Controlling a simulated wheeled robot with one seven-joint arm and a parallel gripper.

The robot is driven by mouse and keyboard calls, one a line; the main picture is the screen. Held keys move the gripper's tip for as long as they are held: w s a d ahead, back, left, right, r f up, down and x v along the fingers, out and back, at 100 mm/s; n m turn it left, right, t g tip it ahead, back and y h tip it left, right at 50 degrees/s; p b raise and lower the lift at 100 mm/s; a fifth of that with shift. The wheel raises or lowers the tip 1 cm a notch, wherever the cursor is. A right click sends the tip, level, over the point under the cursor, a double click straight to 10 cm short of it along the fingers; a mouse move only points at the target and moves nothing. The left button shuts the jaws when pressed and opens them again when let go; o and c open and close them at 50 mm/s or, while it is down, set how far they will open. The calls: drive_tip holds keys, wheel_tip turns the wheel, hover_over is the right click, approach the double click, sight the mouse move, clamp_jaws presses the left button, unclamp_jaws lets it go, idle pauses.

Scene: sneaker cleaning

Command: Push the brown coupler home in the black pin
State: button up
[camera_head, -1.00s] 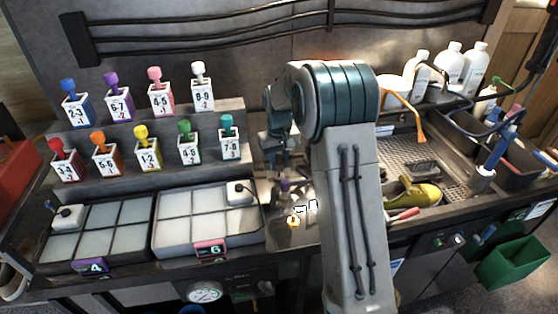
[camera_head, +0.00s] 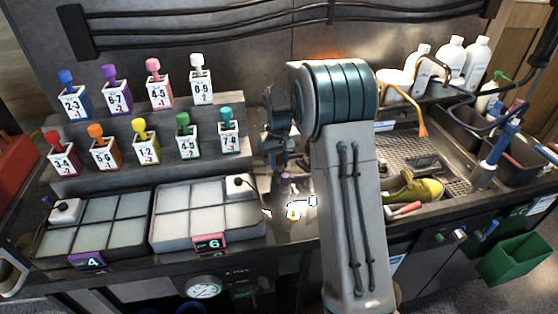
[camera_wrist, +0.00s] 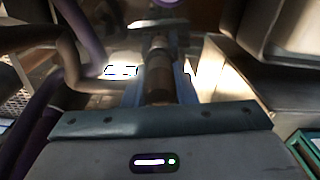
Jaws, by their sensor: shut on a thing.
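The brown coupler (camera_wrist: 158,82) is a short dark-brown cylinder in the middle of the wrist view. My gripper (camera_wrist: 160,72) is shut on it, with a bluish finger on each side. Just beyond the coupler, in line with it, is a darker, narrower part (camera_wrist: 157,43) that may be the black pin. I cannot tell whether the two touch or how far one sits in the other. In the head view my gripper (camera_head: 280,158) is small and partly hidden by my arm, low over the bench right of the trays. The coupler cannot be made out there.
Purple (camera_wrist: 85,30) and brown (camera_wrist: 68,55) hoses run close on the left of the wrist view. A pale block (camera_wrist: 228,75) stands close on the right. In the head view a gridded tray (camera_head: 175,235) lies left of my gripper, with labelled bottles (camera_head: 183,145) behind.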

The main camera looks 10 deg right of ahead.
sight(279, 155)
drive_tip(key=shift+f, duration=0.25)
drive_tip(key=o, duration=1)
drive_tip(key=shift+r, duration=0.1)
wheel_tip(279, 155, up, 14)
drive_tip(key=shift+f+b, duration=0.15)
drive_tip(key=shift+b, duration=0.55)
drive_tip(key=s+r+t, duration=0.2)
drive_tip(key=s+r, duration=0.1)
drive_tip(key=s, duration=1.3)
drive_tip(key=shift+m+t, duration=0.5)
drive_tip(key=shift+m, duration=0.4)
drive_tip(key=s+f, duration=0.1)
drive_tip(key=s, duration=0.4)
drive_tip(key=s+f, duration=0.2)
drive_tip(key=s, duration=0.4)
drive_tip(key=s+f, duration=0.2)
drive_tip(key=s, duration=0.3)
drive_tip(key=shift+s+f, duration=0.15)
drive_tip(key=shift+f, duration=0.1)
